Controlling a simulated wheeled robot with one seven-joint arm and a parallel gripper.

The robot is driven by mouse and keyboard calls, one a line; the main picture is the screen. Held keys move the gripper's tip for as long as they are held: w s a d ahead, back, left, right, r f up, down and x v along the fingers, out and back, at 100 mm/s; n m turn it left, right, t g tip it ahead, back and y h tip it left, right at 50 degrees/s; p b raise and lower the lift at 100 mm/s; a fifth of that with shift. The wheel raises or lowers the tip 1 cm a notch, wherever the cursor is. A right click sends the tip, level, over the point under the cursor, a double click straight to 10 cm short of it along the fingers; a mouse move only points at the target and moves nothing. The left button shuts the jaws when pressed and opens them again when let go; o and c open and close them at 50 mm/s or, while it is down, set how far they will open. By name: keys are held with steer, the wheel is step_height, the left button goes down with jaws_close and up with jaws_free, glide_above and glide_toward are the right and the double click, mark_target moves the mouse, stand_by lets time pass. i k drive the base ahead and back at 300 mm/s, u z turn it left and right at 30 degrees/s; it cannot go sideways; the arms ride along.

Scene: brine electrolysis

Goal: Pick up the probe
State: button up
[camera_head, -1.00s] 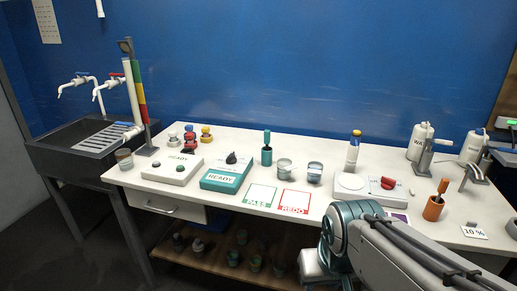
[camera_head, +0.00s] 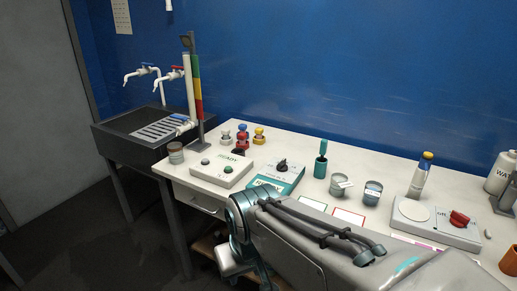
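A teal-handled stick (camera_head: 323,147) stands upright in a dark teal holder (camera_head: 320,168) at the middle of the bench; it may be the probe, but I cannot tell for certain. A teal box with a black dial (camera_head: 270,179) sits to its left, and two grey cups stand to its right. My arm crosses the lower middle of the picture, in front of the bench. My gripper's fingers do not show, and nothing held can be seen.
The white bench (camera_head: 365,149) also bears a READY box (camera_head: 222,170), a tall bottle (camera_head: 420,175), a red-knobbed white device (camera_head: 435,222) and an orange holder (camera_head: 511,262). A dark sink (camera_head: 120,139) stands at the left. My arm partly covers two outlined cards.

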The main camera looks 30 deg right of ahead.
mark_target(324, 143)
steer(key=u, duration=0.2)
steer(key=i, duration=0.6)
steer(key=z, duration=0.75)
steer(key=i, duration=0.65)
steer(key=z, duration=0.75)
